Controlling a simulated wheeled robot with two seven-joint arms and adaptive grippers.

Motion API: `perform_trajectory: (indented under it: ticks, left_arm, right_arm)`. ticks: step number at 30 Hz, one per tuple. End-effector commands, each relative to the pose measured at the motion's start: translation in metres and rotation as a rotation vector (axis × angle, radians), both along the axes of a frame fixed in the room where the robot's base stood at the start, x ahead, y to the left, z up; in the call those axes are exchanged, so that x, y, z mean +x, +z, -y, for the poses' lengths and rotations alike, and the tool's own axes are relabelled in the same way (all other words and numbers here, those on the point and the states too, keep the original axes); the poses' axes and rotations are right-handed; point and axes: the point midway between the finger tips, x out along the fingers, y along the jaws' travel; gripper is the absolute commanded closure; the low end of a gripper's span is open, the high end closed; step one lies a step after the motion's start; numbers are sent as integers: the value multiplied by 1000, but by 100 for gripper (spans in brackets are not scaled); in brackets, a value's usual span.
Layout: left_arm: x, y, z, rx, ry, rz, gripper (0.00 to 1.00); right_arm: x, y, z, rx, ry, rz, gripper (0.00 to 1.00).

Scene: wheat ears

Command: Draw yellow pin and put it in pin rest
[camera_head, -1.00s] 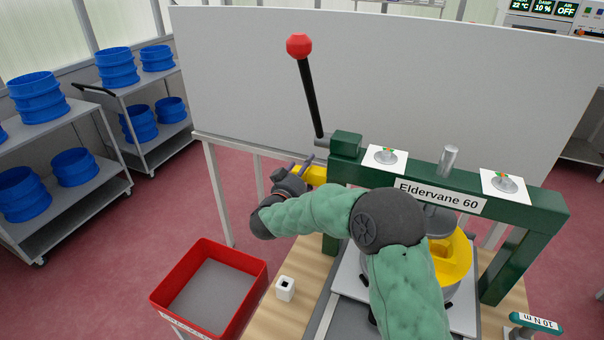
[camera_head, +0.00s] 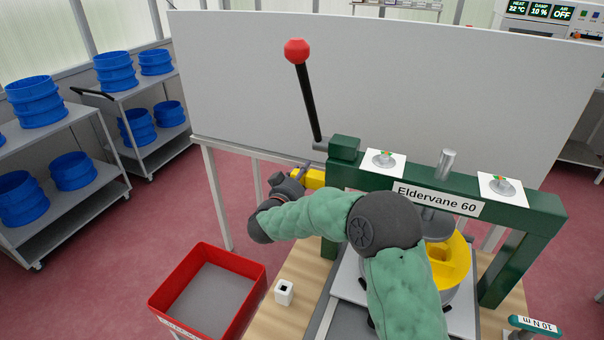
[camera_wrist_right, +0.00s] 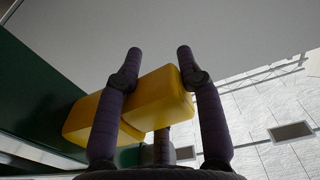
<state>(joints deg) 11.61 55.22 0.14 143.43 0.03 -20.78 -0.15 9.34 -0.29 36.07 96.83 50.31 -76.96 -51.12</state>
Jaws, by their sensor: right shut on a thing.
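The yellow pin (camera_head: 315,179) is at the left side of the green press frame, below the lever. In the right wrist view its yellow block (camera_wrist_right: 160,99) sits between the two dark fingers, and a second yellow part beside it reaches to the green frame. My right gripper (camera_head: 301,175) is shut on the yellow pin; its fingers (camera_wrist_right: 160,51) also show in the wrist view. I cannot tell how deep the pin sits in the frame. A small white block with a dark square hole (camera_head: 284,292), which looks like the pin rest, stands on the wooden bench. My left gripper is not in view.
The green press frame (camera_head: 545,225) with a red-knobbed lever (camera_head: 309,100) stands on the bench. A yellow part (camera_head: 455,262) sits under it, partly behind my right arm. A red bin (camera_head: 252,283) is left of the white block. A pale panel stands behind.

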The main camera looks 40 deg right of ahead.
Motion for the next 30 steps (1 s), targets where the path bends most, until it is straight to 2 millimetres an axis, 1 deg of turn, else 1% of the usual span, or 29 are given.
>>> perform_trajectory:
  ticks: [15,24,25,28,30]
  left_arm:
    - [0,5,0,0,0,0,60]
    - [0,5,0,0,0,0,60]
    - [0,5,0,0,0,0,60]
    - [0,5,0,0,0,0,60]
    - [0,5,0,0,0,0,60]
  right_arm:
    - [8,1,-5,0,1,1,100]
    - [9,0,-5,0,1,1,100]
    - [9,0,-5,0,1,1,71]
    - [9,0,-5,0,1,1,99]
    - [9,0,-5,0,1,1,100]
